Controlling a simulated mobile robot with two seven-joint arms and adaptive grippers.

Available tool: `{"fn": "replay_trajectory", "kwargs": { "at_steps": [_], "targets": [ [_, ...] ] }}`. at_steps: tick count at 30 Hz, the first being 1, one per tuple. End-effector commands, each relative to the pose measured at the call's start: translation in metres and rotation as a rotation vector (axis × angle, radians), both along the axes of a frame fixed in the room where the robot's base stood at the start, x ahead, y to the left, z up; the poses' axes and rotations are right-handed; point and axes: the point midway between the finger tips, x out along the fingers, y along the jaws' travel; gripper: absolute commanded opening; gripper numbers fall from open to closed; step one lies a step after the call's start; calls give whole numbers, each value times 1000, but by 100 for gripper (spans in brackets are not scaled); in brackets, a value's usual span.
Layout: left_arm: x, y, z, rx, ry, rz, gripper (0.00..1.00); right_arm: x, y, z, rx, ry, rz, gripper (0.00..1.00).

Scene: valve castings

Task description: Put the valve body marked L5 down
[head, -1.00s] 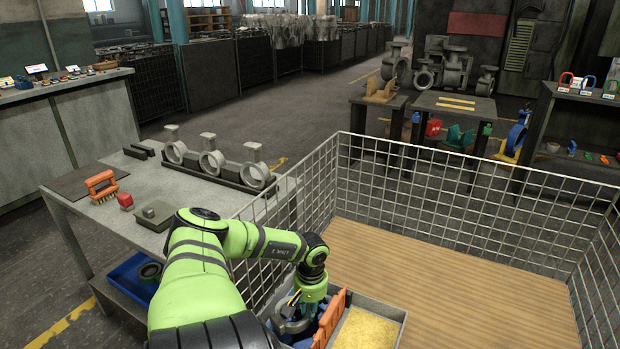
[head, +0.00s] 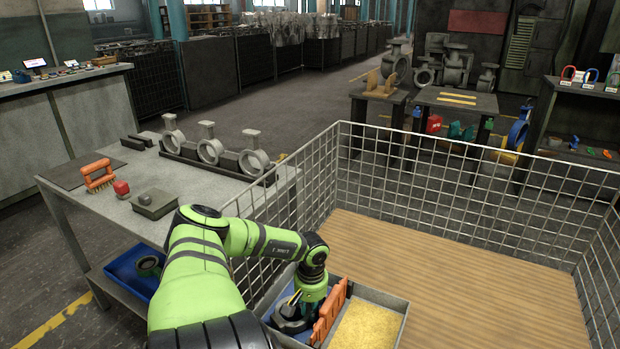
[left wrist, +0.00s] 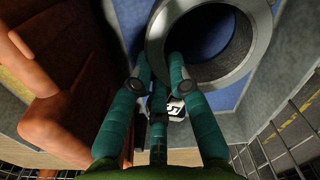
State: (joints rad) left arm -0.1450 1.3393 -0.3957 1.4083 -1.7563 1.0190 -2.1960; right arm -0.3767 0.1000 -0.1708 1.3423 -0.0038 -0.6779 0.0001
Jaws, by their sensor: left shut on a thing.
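A grey valve body (head: 291,321) is at the left compartment of a tray (head: 375,296), beside an orange divider (head: 329,311). My left gripper (head: 308,300) points down at it and is shut on it. In the left wrist view its round ring (left wrist: 262,45) shows above blue lining (left wrist: 212,22), and the green fingers (left wrist: 160,68) reach its near rim. A white tag (left wrist: 174,109) there shows a 5; any letter before it is hidden. I cannot tell whether the valve body touches the compartment floor. My right gripper is not in view.
The tray's right compartment holds yellow granules (head: 366,330). A wire-mesh cage (head: 450,180) surrounds a wooden floor (head: 460,275).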

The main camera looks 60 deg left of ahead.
Motion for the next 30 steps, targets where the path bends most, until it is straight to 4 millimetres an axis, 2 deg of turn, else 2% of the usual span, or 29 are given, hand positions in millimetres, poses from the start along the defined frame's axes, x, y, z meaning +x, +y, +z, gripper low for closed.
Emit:
{"fn": "replay_trajectory", "kwargs": {
  "at_steps": [15,16,17,18,26,30],
  "targets": [
    [2,2,-1,4,-5,0,0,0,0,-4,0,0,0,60],
    [2,2,-1,4,-5,0,26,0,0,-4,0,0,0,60],
    [2,2,0,5,-4,0,38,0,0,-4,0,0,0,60],
    [2,2,0,5,-4,0,46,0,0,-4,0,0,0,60],
    [-1,-1,-5,-2,2,0,46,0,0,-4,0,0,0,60],
    [-1,0,-1,0,1,0,46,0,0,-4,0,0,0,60]
  ]
}}
